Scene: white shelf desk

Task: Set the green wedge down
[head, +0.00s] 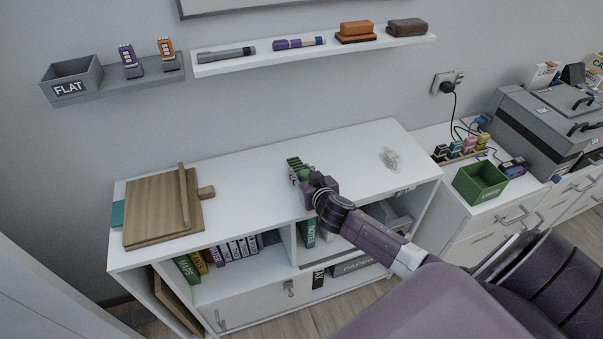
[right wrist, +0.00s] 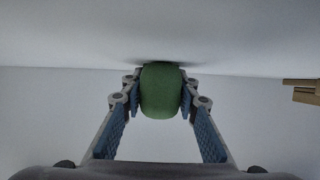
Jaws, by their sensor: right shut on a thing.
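The green wedge (head: 294,166) is over the white shelf desk top (head: 250,165), near its middle. It also shows in the right wrist view (right wrist: 161,92) as a rounded green block. My right gripper (head: 303,177) is shut on it, with one finger on each side. In the right wrist view a dark shadow lies on the white surface right at the wedge's end, so it is very close to the top or touching it; I cannot tell which. The gripper partly hides the wedge in the head view. My left gripper is not in view.
A wooden board (head: 150,213) lies at the desk's left end. A pale patch of small bits (head: 390,159) lies at the right. The top between them is otherwise clear. A green bin (head: 480,182) stands on the right-hand cabinet. Wall shelves (head: 320,49) hang behind.

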